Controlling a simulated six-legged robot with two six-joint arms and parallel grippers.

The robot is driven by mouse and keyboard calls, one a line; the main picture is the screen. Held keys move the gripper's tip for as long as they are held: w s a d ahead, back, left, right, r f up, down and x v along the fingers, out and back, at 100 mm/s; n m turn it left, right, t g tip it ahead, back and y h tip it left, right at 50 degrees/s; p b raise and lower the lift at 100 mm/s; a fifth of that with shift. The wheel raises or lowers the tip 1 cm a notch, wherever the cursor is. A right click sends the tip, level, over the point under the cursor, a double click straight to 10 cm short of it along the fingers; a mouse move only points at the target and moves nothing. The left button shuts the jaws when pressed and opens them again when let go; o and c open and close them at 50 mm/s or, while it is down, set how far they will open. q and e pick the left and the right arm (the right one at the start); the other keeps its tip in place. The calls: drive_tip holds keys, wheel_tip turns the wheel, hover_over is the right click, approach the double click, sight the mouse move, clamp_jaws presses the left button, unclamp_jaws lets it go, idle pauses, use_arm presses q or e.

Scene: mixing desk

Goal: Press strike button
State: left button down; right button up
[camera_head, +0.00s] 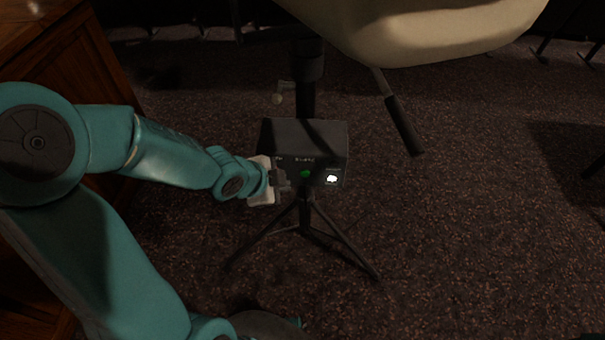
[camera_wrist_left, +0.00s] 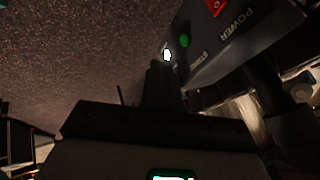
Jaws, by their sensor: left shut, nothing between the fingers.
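A black control box (camera_head: 310,137) sits on a dark tripod stand near the middle of the head view. Its front face carries a round green button (camera_head: 306,173) under a label that seems to read Strike, and a glowing white knob or button (camera_head: 332,178) to the right. In the left wrist view, the box (camera_wrist_left: 240,45) is at the upper right, with a red power switch (camera_wrist_left: 213,7), the green button (camera_wrist_left: 184,41) and the white light (camera_wrist_left: 167,55). My left gripper (camera_head: 284,187) is shut and empty at the box's left front, hiding the power switch in the head view. Contact is unclear.
A large beige rounded housing (camera_head: 415,28) hangs above the box, with a black handle (camera_head: 404,125) below it. Tripod legs (camera_head: 345,250) spread underneath. A wooden cabinet (camera_head: 100,65) stands at the left.

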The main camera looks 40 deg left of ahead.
sight(304, 172)
use_arm(q)
drive_tip(key=shift+w+a+f+b, duration=0.25)
drive_tip(key=shift+w+f+b, duration=0.65)
drive_tip(key=shift+w+f, duration=0.55)
drive_tip(key=shift+w+a+f+b, duration=0.2)
drive_tip(key=shift+w+f+b, duration=0.9)
drive_tip(key=shift+w, duration=0.5)
drive_tip(key=shift+w+a+f+b, duration=0.25)
drive_tip(key=shift+w+f+b, duration=0.5)
drive_tip(key=shift+w+f, duration=0.75)
drive_tip(key=shift+w+r, duration=0.1)
drive_tip(key=shift+w, duration=0.15)
drive_tip(key=shift+w+a, duration=0.3)
drive_tip(key=shift+w, duration=0.05)
drive_tip(key=shift+w+a+r, duration=0.15)
drive_tip(key=shift+w, duration=0.05)
